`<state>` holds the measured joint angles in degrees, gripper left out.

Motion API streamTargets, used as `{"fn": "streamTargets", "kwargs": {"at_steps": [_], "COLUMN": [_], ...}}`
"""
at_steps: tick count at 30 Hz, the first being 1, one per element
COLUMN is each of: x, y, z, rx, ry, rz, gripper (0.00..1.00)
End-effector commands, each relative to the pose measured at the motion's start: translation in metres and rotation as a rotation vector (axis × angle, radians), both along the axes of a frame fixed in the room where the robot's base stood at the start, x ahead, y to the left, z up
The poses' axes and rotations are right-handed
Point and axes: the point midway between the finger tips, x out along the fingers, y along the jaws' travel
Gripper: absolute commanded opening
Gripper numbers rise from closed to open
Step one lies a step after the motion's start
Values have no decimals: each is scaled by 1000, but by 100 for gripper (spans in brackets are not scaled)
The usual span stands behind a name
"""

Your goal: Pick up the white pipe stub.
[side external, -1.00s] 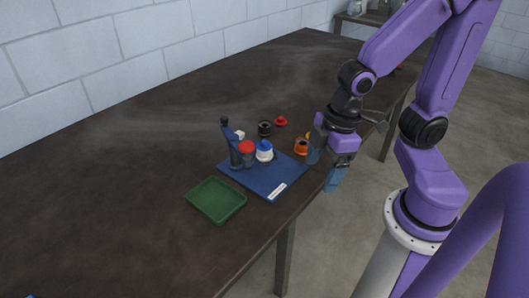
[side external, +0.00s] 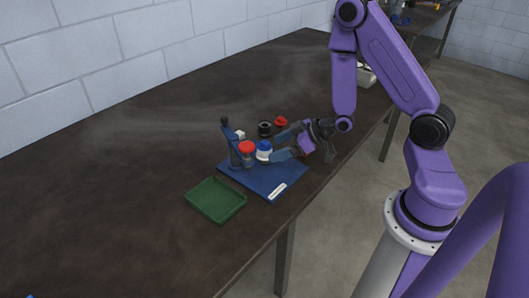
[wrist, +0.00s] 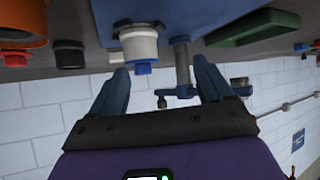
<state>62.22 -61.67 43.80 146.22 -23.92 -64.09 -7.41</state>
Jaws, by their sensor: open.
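The white pipe stub (side external: 264,155) stands upright on the blue mat (side external: 262,185), with a blue piece on top. In the wrist view, which looks upside down, the white stub (wrist: 138,46) hangs just beyond my fingertips, closer to the left finger. My gripper (side external: 273,148) is open and tilted low, reaching in from the right with its fingertips close to the stub. In the wrist view my gripper (wrist: 160,70) has nothing clamped between its fingers. I cannot tell whether a finger touches the stub.
A green tray (side external: 215,200) sits in front left.

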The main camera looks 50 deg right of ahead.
Motion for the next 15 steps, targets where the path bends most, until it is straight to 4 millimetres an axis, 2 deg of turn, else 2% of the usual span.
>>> {"fn": "streamTargets", "kwargs": {"at_steps": [1,6,15], "x": [-1,0,12], "y": [-8,-23,-21], "z": [-3,-3,-8], "rx": [20,68,80], "ry": [-14,-71,-86], "rz": [-25,-74,-81], "gripper": [79,79,79]}}
